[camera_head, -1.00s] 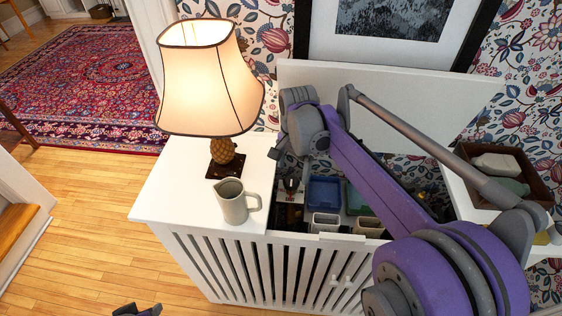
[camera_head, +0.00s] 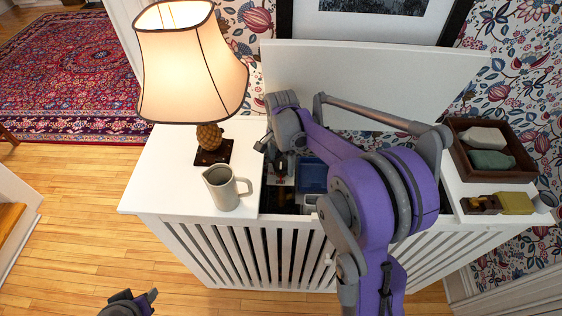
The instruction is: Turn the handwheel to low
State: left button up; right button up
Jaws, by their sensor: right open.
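No handwheel can be made out; the opening of the white slatted cabinet (camera_head: 165,180) is partly hidden by my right arm. My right gripper (camera_head: 275,165) is open and points down into the left end of that opening. Its fingertips are small and partly hidden, and I cannot tell whether they touch anything. Near them, a small red and white item (camera_head: 277,181) shows in the dark opening. My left gripper (camera_head: 140,299) is at the bottom left edge, low over the wooden floor and far from the cabinet; its jaws are unclear.
A lit lamp (camera_head: 192,75) and a grey pitcher (camera_head: 226,188) stand on the cabinet top, left of the opening. The raised white lid (camera_head: 370,75) leans at the back. Blue bins (camera_head: 312,176) sit inside. A brown tray (camera_head: 461,160) stands at the right.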

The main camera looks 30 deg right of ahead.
jog(key=shift+f, duration=0.15)
jog(key=c, duration=1.4)
jog(key=shift+o, duration=0.2)
